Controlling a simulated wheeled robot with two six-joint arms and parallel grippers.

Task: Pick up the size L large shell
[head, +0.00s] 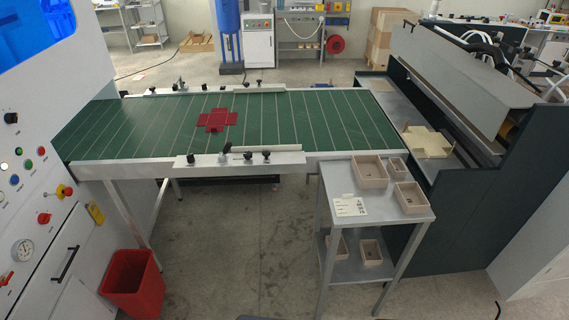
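Open beige box shells stand on a small grey two-tier side table (376,212). The largest-looking shell (369,173) sits at the back left of its top. A small shell (397,168) is at the back right and a middle-sized shell (410,199) is at the front right. On the lower shelf are two more shells, one in the middle (371,253) and one at the left (338,248), partly hidden by the table top. No size marking is readable on any shell. Neither of my grippers is in view.
A printed sheet (349,207) lies on the table top. Behind is a green conveyor (290,120) bearing a red cross-shaped blank (217,119). A dark machine (470,190) at the right holds a cream blank (427,142). A red bin (132,284) stands left; open floor lies between.

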